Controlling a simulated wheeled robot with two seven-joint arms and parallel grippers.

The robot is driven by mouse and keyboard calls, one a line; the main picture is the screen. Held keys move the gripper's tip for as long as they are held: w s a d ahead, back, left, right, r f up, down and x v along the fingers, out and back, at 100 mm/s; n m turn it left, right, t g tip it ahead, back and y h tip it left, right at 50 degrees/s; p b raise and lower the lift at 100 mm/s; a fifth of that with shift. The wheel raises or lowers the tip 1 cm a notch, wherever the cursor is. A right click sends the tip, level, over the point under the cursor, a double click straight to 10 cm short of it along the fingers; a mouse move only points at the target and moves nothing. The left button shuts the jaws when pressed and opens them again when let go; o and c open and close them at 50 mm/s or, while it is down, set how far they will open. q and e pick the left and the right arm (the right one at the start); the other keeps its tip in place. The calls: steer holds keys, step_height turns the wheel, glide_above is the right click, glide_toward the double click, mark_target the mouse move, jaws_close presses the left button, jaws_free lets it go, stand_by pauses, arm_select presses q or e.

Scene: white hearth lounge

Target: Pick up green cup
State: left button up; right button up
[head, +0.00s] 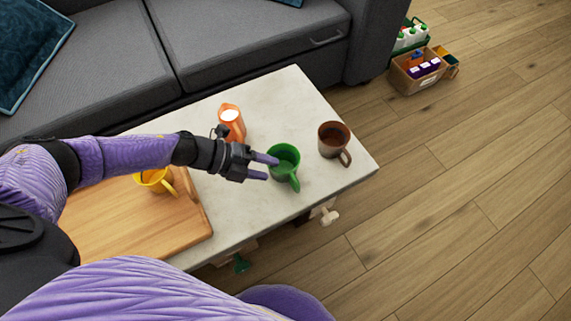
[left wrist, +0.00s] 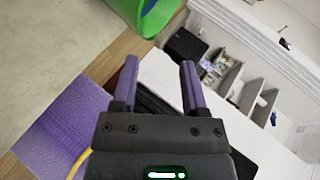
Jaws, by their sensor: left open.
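The green cup (head: 284,163) stands upright on the white table (head: 280,95), its handle toward the front. In the left wrist view the cup (left wrist: 152,14) shows at the top, ahead of the fingertips. My left gripper (head: 271,167) reaches in from the left with its two purple fingers at the cup's left side; in the left wrist view the gripper (left wrist: 158,72) is open with nothing between its fingers. I cannot tell whether a fingertip touches the cup. My right gripper is not in view.
A brown mug (head: 333,139) stands just right of the green cup. An orange container (head: 232,122) stands behind my gripper. A yellow cup (head: 155,181) is on the wooden board (head: 130,232) at left. A grey sofa (head: 225,45) borders the table; boxes (head: 417,70) sit on the floor.

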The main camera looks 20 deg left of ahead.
mark_target(293, 178)
arm_select(q)
steer(key=b+x, duration=0.1)
steer(key=x, duration=0.1)
steer(key=b+x, duration=0.1)
steer(key=x, duration=0.1)
steer(key=b+x, duration=0.1)
steer(key=x, duration=0.1)
steer(key=shift+s+f, duration=0.3)
steer(key=shift+f, duration=0.2)
steer(key=shift+w+d, duration=0.1)
steer(key=shift+d, duration=0.1)
steer(key=shift+r, duration=0.15)
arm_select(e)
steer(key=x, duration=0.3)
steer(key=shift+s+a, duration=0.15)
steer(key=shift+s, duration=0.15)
arm_select(q)
jaws_close()
